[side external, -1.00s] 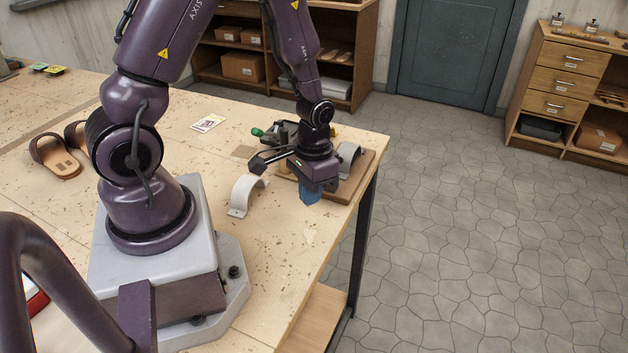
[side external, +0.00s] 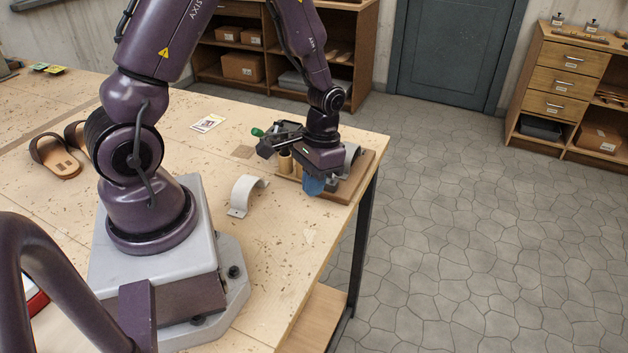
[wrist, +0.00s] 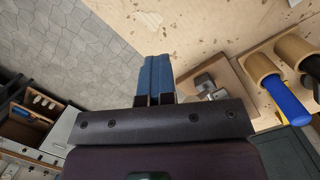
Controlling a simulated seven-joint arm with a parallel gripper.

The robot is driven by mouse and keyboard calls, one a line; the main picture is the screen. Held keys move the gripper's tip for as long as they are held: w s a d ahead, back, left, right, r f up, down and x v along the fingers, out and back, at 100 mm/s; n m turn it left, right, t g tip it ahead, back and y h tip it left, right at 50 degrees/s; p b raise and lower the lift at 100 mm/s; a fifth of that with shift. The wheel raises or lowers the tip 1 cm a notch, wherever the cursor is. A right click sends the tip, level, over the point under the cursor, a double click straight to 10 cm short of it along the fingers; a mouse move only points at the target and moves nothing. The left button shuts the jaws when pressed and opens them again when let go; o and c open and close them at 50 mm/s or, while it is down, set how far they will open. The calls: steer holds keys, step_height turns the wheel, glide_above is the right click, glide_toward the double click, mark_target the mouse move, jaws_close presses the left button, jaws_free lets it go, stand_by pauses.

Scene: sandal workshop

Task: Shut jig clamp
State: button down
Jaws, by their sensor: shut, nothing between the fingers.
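The jig is a wooden board (side external: 334,196) near the table's far right corner, with a grey curved piece (side external: 351,153) at its right side. A green knob (side external: 257,132) shows at its left, seemingly the clamp handle's end; my arm hides most of the clamp. My gripper (side external: 313,187) is low over the board's near side, its blue fingers pointing down. In the wrist view the fingers (wrist: 155,75) are together with nothing between them. A grey metal block (wrist: 207,84) on the board shows just right of them. I cannot tell whether the gripper touches anything.
A loose grey arch (side external: 243,194) lies on the table to the left. A card (side external: 208,123) and a sandal (side external: 55,157) lie farther left.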

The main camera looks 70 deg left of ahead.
steer(key=shift+n+t+y, duration=0.4)
steer(key=shift+t, duration=0.5)
steer(key=w+a, duration=0.2)
steer(key=a, duration=0.1)
steer(key=shift+w+a, duration=0.3)
steer(key=shift+w, duration=0.05)
steer(key=shift+d+r, duration=0.1)
steer(key=shift+r, duration=0.2)
steer(key=shift+s+d+r, duration=0.15)
steer(key=shift+r, duration=1)
steer(key=shift+s+d+r, duration=0.1)
steer(key=shift+d+r, duration=0.1)
steer(key=shift+r, duration=0.9)
steer(key=shift+s+d+r, duration=0.15)
steer(key=shift+r, duration=1)
steer(key=shift+s, duration=0.1)
steer(key=s+d+r+m+t, duration=0.1)
steer(key=s+d+r, duration=0.3)
steer(key=r, duration=0.5)
steer(key=s+d+r+m+t, duration=0.2)
steer(key=s+d+r+t, duration=0.2)
steer(key=r, duration=0.6)
steer(key=shift+s+d+t, duration=0.3)
steer(key=shift+s+d, duration=0.4)
steer(key=shift+d, duration=0.05)
